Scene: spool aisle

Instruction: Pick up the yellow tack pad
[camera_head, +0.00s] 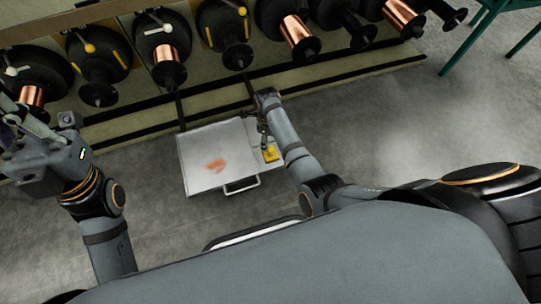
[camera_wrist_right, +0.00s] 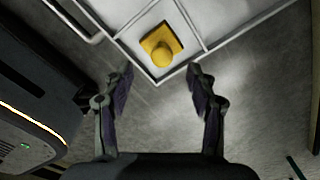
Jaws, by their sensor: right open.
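The yellow tack pad (camera_head: 270,154) is a small square block with a round knob on top. It lies in a corner compartment of a white tray (camera_head: 196,181), at the tray's right side in the head view. In the right wrist view the pad (camera_wrist_right: 158,49) is ahead of the fingertips and between their lines. My right gripper (camera_wrist_right: 159,72) is open and empty, its two fingers apart on either side of the tray's corner. In the head view the right gripper (camera_head: 264,134) is beside the pad. My left gripper (camera_head: 22,125) is at the left edge, and its fingers are unclear.
A reddish smear (camera_head: 215,165) marks the tray's large compartment. The tray has a metal handle (camera_head: 241,186) at its near side. A rack with several dark spools, some wound with copper (camera_head: 296,30), stands behind. Green legs (camera_head: 466,38) stand at the upper right. Grey floor (camera_head: 390,125) is clear to the right.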

